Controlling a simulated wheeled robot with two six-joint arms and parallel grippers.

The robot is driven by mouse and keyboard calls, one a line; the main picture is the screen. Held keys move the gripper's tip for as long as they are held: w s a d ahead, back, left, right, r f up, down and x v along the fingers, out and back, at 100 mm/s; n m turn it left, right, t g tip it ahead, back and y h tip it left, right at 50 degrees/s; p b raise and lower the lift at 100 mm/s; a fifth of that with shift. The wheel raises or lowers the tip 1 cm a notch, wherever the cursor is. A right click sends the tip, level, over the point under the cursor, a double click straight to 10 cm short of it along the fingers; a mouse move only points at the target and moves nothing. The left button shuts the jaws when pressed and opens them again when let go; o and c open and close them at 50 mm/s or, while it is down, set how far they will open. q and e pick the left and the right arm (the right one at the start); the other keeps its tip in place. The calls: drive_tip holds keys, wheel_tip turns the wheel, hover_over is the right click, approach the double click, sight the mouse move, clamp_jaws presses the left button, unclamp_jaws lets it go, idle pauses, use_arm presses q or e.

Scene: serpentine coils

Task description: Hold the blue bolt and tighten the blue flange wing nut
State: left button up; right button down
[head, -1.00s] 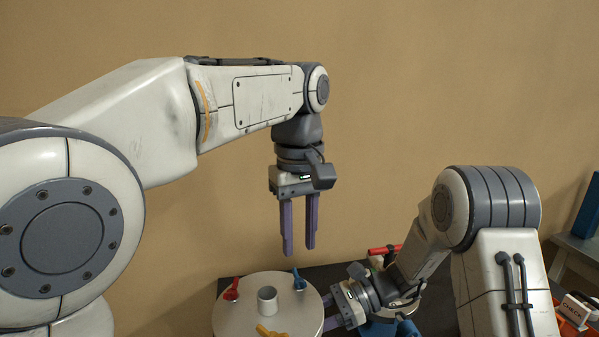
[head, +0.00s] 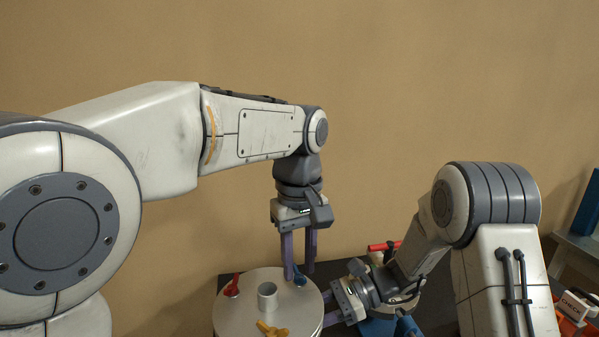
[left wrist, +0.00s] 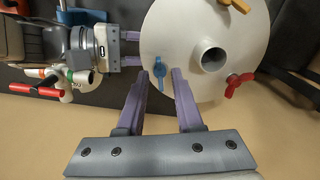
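A blue wing nut (head: 299,277) stands near the rim of a round white flange (head: 240,312). My left gripper (head: 299,274) points straight down over it with its fingers apart. In the left wrist view the blue wing nut (left wrist: 159,72) shows in the gap between the open fingertips (left wrist: 159,76); I cannot tell if they touch it. My right gripper (head: 330,309) lies low at the flange's right edge, its fingers (left wrist: 138,48) spaced apart and their tips hidden at the rim. No blue bolt shows below the flange, so I cannot tell what that gripper holds.
A red wing nut (head: 232,288) and a yellow one (head: 270,330) stand on the flange around a short central tube (head: 267,297). A red-handled item (head: 384,246) lies behind my right arm. A "CHECK" box (head: 576,304) is at far right.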

use_arm(q)
clamp_jaws()
drive_tip(key=m, duration=0.4)
drive_tip(key=shift+m, duration=0.4)
drive_tip(key=m, duration=0.2)
drive_tip(key=shift+m, duration=0.3)
drive_tip(key=shift+r+m, duration=0.1)
drive_tip(key=shift+m, duration=1)
use_arm(e)
drive_tip(key=shift+w, duration=0.1)
